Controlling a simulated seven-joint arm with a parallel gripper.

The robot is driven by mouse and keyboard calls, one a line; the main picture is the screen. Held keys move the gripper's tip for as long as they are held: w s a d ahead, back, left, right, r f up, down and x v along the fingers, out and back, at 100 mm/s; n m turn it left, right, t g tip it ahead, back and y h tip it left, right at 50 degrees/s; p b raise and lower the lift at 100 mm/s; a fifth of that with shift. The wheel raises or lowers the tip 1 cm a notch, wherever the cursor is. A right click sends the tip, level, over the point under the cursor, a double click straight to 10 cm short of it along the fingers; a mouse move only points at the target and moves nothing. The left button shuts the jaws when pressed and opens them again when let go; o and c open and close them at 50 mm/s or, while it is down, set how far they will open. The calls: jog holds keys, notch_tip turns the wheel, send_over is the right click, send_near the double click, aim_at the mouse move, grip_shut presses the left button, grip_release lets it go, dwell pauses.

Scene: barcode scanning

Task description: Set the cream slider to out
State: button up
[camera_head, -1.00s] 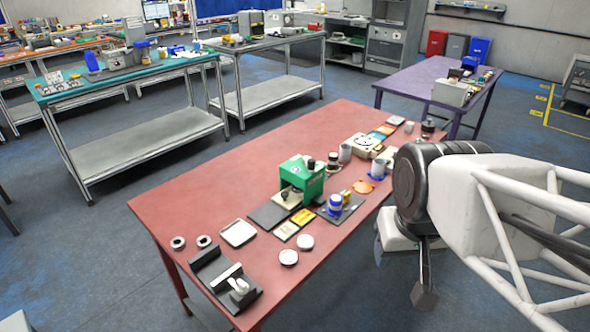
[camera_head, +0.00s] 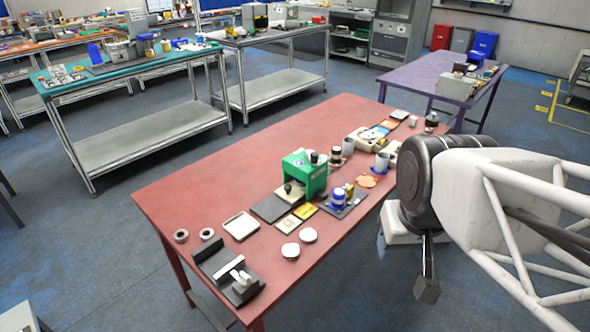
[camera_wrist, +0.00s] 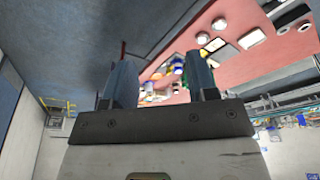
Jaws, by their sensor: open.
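Near the table's front left corner, a dark grey fixture (camera_head: 228,272) carries a pale bar and a small white or cream handle (camera_head: 240,277). A cream device with a round dial (camera_head: 368,137) stands toward the far end. I cannot tell which of these pale parts is the cream slider, or its setting. My gripper (camera_wrist: 163,68) is open and empty in the wrist view, its two dark fingers apart. It is well away from the fixture, with the red table beyond the fingers. In the head view my arm hangs at the right, beside the table.
The red table (camera_head: 215,180) also holds a green press (camera_head: 305,174), a white tray (camera_head: 241,226), round white discs (camera_head: 290,251), and several cups and small parts. Its left rear area is bare. A purple table (camera_head: 430,75) and a teal bench (camera_head: 120,75) stand behind.

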jog(key=shift+o, duration=0.3)
jog(key=n+h, duration=0.4)
jog(key=n, duration=1.9)
send_over(287, 186)
jog(key=s+a, duration=0.1)
jog(key=a, duration=0.2)
notch_tip(287, 186, down, 20)
jog(key=shift+s+g, duration=0.2)
jog(key=shift+g, duration=0.2)
jog(key=shift+f, duration=0.15)
jog(key=shift+x, duration=3.8)
